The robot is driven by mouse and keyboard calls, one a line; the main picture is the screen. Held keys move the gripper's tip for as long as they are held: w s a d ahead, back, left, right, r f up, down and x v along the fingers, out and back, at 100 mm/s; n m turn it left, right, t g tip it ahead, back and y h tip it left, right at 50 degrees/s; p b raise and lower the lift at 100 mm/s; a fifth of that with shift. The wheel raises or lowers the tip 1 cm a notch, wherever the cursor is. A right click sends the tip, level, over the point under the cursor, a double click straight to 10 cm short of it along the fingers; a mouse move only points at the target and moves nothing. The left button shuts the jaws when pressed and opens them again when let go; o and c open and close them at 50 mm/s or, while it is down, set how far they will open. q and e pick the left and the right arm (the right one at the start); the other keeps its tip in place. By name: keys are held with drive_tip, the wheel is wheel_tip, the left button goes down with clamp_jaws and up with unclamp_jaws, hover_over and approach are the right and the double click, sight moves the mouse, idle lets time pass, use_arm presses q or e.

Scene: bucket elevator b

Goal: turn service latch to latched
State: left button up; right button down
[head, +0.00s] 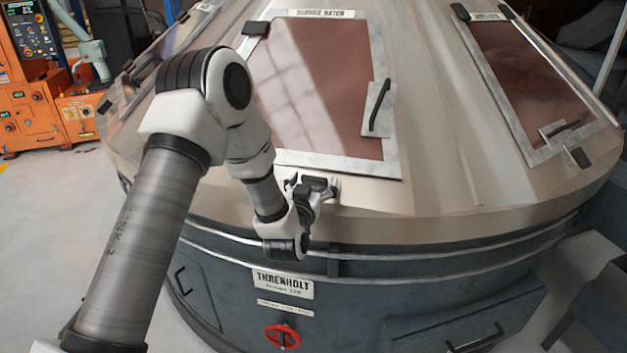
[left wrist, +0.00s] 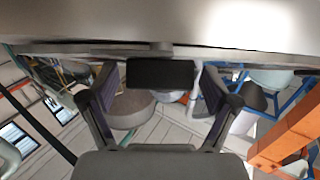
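The service hatch (head: 330,75) is a reddish tinted window in a pale metal frame on the cone-shaped top, and it looks closed. Below its lower edge sits the service latch (head: 318,183), a small black block. My left gripper (head: 308,192) is right at the latch and partly hides it. In the left wrist view the latch (left wrist: 160,73) is a dark bar lying crosswise between the two fingers of my gripper (left wrist: 158,88). The fingers are spread, with a gap on each side of the bar. My right gripper is in neither view.
A second hatch (head: 530,80) is on the right of the cone. A black handle (head: 379,104) stands out on the service hatch's right side. A red handwheel (head: 282,337) is below on the dark drum. An orange machine (head: 40,110) stands at far left.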

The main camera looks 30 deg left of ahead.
use_arm(q)
drive_tip(key=c, duration=0.7)
